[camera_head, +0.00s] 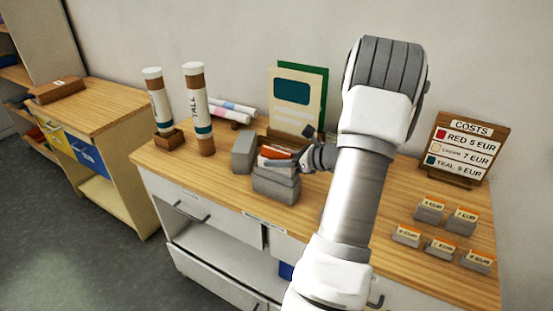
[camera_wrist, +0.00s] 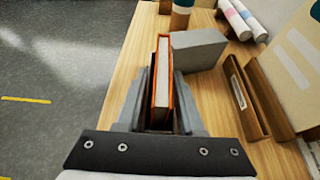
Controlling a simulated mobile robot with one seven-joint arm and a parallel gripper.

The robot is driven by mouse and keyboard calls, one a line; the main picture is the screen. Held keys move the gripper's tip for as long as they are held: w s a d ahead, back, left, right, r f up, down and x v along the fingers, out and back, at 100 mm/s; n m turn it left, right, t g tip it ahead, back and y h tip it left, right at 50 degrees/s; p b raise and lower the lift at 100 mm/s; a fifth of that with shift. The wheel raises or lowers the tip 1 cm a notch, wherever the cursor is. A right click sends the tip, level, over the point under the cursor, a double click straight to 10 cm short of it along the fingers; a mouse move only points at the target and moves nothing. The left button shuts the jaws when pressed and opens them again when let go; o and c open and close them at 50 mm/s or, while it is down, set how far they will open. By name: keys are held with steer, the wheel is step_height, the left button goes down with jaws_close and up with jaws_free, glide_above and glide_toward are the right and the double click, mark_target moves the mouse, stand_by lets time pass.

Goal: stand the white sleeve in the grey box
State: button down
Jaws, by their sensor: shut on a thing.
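My gripper (camera_head: 296,161) reaches in from the right, over the table. It is shut on the thin white sleeve (camera_wrist: 162,72), which shows orange along its edges and stands on edge between the grey fingers in the wrist view. In the head view, white and orange parts (camera_head: 275,153) show just left of my gripper. A grey box (camera_head: 275,188) is directly below and in front of them. A second grey block (camera_head: 243,152) stands to its left and also shows in the wrist view (camera_wrist: 198,48). I cannot tell whether the sleeve's lower edge touches the box.
Two tall tubes (camera_head: 197,110) stand at the left, with rolled papers (camera_head: 232,108) behind. Upright boards (camera_head: 296,100) stand behind my gripper. A price sign (camera_head: 466,145) and several small grey holders with cards (camera_head: 429,212) are on the right. The front left table top is clear.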

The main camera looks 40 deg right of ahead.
steer(key=shift+f+b, duration=0.4)
steer(key=shift+f, duration=0.3)
steer(key=shift+c, duration=2.2)
jaws_free()
steer(key=v, duration=1.7)
steer(key=shift+s, duration=0.2)
steer(key=shift+r, duration=0.15)
